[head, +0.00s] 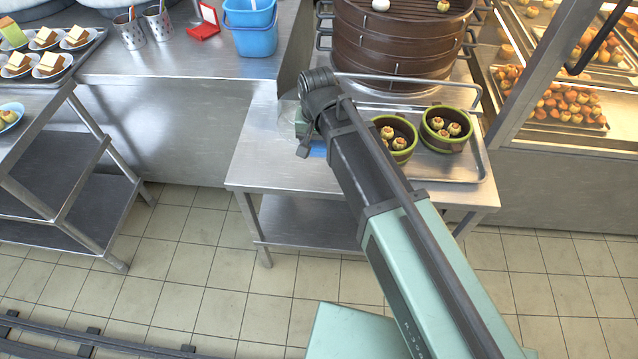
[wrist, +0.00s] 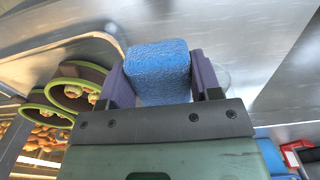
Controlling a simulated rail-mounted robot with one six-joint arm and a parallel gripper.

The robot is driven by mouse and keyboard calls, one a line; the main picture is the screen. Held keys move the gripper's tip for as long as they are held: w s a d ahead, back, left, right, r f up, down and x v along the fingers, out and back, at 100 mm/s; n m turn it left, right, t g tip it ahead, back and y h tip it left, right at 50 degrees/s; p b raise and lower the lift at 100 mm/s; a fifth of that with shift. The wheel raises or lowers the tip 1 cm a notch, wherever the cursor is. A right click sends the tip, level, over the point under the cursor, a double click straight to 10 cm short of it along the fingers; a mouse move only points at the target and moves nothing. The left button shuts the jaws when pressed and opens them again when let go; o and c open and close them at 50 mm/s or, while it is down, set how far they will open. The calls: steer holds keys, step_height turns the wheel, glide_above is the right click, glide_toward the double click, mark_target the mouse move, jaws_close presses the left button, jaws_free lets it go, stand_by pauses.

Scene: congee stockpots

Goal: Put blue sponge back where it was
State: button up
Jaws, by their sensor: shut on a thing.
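The blue sponge (wrist: 158,65) is between the two purple-grey fingers of my gripper (wrist: 160,80) in the wrist view. My gripper is shut on it, with a finger on each side. In the head view my arm hides most of the gripper; a small blue patch that looks like the sponge (head: 318,149) shows left of the arm, over the steel table (head: 265,165). I cannot tell whether the sponge touches the steel surface beneath.
Two green-rimmed steamers with buns (head: 446,130) stand on a metal tray (head: 462,172) right of my arm. A stacked brown steamer (head: 400,45) stands behind. A blue bucket (head: 252,35) and a red item (head: 204,22) are on the left counter. The table's left front is clear.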

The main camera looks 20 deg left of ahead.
mark_target(318, 176)
step_height(318, 176, down, 11)
steer(key=b, duration=0.8)
steer(key=shift+f, duration=0.1)
steer(key=shift+r, duration=0.3)
steer(key=shift+f, duration=0.2)
steer(key=o, duration=0.8)
steer(key=shift+r, duration=0.1)
step_height(318, 176, up, 12)
steer(key=p, duration=1.2)
steer(key=shift+r, duration=0.25)
steer(key=shift+f, duration=0.2)
steer(key=shift+m, duration=0.9)
steer(key=s+d, duration=0.2)
steer(key=d, duration=0.8)
steer(key=s+d, duration=0.2)
steer(key=d, duration=0.9)
steer(key=s+d, duration=0.2)
steer(key=d, duration=0.9)
steer(key=shift+d, duration=0.15)
